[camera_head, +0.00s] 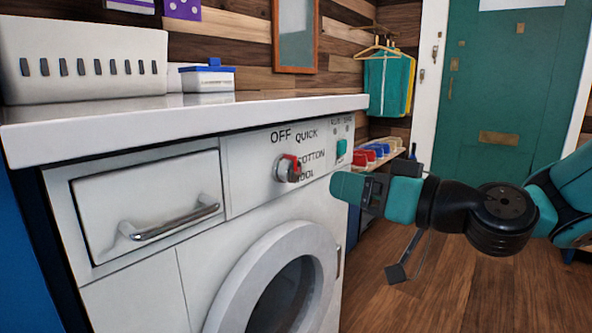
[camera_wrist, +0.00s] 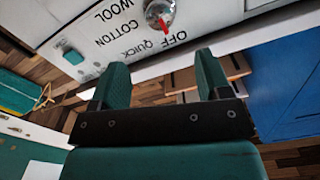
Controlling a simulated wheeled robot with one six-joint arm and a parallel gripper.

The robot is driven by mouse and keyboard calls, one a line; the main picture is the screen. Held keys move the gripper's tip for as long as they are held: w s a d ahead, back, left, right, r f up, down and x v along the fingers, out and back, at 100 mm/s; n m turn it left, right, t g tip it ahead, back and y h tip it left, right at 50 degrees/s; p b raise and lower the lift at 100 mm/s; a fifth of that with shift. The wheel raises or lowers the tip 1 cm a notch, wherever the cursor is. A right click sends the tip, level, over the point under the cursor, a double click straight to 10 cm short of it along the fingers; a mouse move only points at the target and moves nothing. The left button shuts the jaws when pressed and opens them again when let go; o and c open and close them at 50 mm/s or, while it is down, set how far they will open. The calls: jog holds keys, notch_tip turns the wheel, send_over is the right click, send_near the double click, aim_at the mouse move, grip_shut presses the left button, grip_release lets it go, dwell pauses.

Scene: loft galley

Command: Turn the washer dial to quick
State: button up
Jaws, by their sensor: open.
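The washer (camera_head: 160,290) is white, with a silver round dial (camera_head: 288,168) on its upper front panel. A red pointer (camera_head: 296,160) is on the dial. Labels OFF, QUICK, COTTON and WOOL are printed around it. In the wrist view the dial (camera_wrist: 158,12) is at the top, beyond my fingertips. Its red pointer (camera_wrist: 164,28) aims down toward the OFF and QUICK side, nearer OFF; its exact mark is hard to tell. My gripper (camera_head: 348,188) is right of the dial in the head view. In the wrist view my gripper (camera_wrist: 160,72) is open, with nothing between its fingers.
A drawer handle (camera_head: 172,219) sticks out left of the dial. A teal button (camera_head: 341,147) is on the panel to its right. The white worktop (camera_head: 200,117) overhangs the panel and holds a white basket (camera_head: 85,60) and a blue-lidded box (camera_head: 208,78). The wooden floor at right is mostly clear.

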aim_at(295, 170)
jog(key=p+x, duration=0.1)
jog(key=x, duration=1)
jog(key=shift+w+a, duration=0.15)
jog(key=c, duration=0.9)
